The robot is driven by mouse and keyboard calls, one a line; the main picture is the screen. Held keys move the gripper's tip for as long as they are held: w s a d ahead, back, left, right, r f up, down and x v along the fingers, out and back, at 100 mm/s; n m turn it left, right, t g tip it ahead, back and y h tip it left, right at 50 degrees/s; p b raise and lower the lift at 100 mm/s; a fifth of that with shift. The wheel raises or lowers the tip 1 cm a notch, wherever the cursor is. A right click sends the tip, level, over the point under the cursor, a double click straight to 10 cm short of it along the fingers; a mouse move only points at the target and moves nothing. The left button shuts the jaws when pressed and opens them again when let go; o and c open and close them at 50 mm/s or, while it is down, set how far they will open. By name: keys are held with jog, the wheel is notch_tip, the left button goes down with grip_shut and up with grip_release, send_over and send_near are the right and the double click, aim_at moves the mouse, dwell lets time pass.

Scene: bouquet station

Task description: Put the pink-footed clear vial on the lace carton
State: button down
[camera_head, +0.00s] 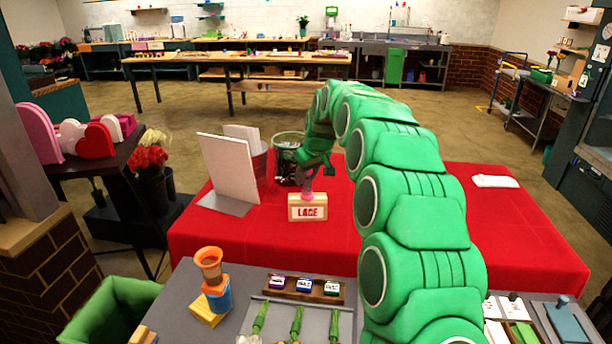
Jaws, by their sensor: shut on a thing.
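The lace carton (307,213) is a small tan box with a white front marked "LACE", standing on the red-covered table. A small pink piece (308,196) shows right at the carton's top, under my gripper; it looks like the pink foot of the vial. The clear part of the vial is too small to make out. My gripper (307,186) points down over the carton and is shut on the vial. I cannot tell whether the pink foot touches the carton's top or hovers just above it.
A white board (229,168) stands left of the carton, and a dark wire-like bin (286,160) stands behind it. The red cloth (510,240) is mostly clear to the right. The near grey bench holds an orange-topped stack (212,280) and a wooden tray (304,287).

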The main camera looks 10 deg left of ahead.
dwell(0.3)
jog(key=c, duration=0.7)
grip_release()
jog(key=shift+f, duration=0.15)
jog(key=v, duration=1.2)
